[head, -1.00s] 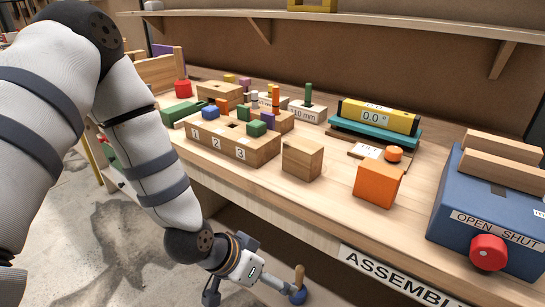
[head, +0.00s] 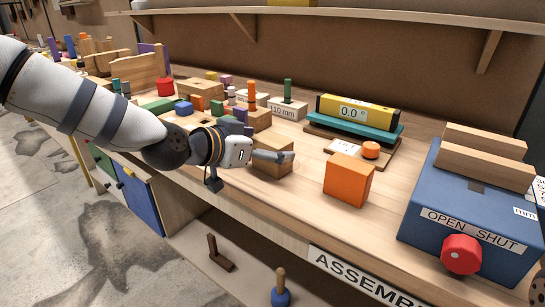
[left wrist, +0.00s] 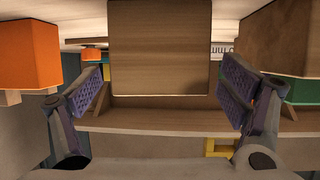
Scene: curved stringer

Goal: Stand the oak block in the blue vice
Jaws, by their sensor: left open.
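The oak block (head: 272,171), a plain wooden cube, stands on the bench left of the orange block, partly hidden by my left gripper (head: 277,156). In the left wrist view the oak block (left wrist: 160,48) fills the upper middle. The open left gripper (left wrist: 162,88) has one finger on each side of it, with gaps visible, so it is not clamped. The blue vice (head: 420,215) stands at the right end of the bench, with two light wooden jaws (head: 485,160) on top, a red knob (head: 461,255) and an "OPEN SHUT" label.
An orange block (head: 348,181) stands between the oak block and the vice. Behind are a yellow level on a teal base (head: 355,125) and a board with an orange knob (head: 371,150). Several small coloured pieces crowd the left. A shelf (head: 350,20) runs above.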

